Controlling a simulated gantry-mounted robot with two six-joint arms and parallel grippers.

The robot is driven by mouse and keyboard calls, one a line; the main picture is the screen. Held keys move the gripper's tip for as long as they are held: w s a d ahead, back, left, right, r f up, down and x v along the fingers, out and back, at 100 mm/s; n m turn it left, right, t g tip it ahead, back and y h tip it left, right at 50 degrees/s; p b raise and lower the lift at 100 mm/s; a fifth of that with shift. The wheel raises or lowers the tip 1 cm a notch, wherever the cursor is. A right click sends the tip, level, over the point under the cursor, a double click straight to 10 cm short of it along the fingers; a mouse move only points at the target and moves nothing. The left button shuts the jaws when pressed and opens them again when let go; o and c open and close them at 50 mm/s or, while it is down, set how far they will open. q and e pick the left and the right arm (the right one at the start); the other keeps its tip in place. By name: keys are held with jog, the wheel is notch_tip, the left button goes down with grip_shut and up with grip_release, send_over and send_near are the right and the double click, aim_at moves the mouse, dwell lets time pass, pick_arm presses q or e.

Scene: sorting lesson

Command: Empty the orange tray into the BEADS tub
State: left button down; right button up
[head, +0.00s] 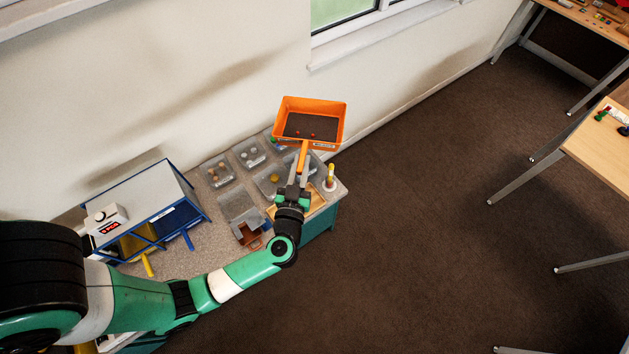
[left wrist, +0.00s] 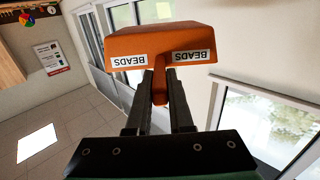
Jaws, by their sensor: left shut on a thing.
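My left gripper (head: 299,174) is shut on the handle of the orange tray (head: 326,106), holding it up above the far right part of the counter. The tray's open side shows in the head view, with a dark floor and a few small red beads (head: 313,134) in it. In the left wrist view, the tray's underside and sides (left wrist: 160,40) show two upside-down BEADS labels beyond the fingers (left wrist: 160,82). Several clear tubs (head: 240,206) stand on the counter below; I cannot read which is the BEADS tub. Tray and arm hide part of them. My right gripper is not in view.
A blue-framed rack (head: 150,200) with a white box (head: 106,218) on top stands at the counter's left. A brown object (head: 250,235) sits near the front edge. A white-and-yellow item (head: 330,178) stands at the right end. The wall rises close behind.

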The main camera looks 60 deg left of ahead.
pick_arm(q)
jog(key=a+f+n+g+b, duration=0.3)
jog(key=f+g+b, duration=0.4)
jog(key=f+b, duration=0.3)
jog(key=a+f+n+g+b, duration=0.4)
jog(key=f+n+g+b, duration=0.2)
jog(key=f+b, duration=0.5)
jog(key=s+a+f+n+g+y+b, duration=0.1)
jog(key=a+f+n+g+b, duration=0.3)
jog(key=b, duration=1.3)
notch_tip(320, 180, down, 7)
jog(key=n+g, duration=0.1)
jog(key=g, duration=0.2)
jog(key=shift+g+b, duration=0.3)
jog(key=shift+r, duration=0.2)
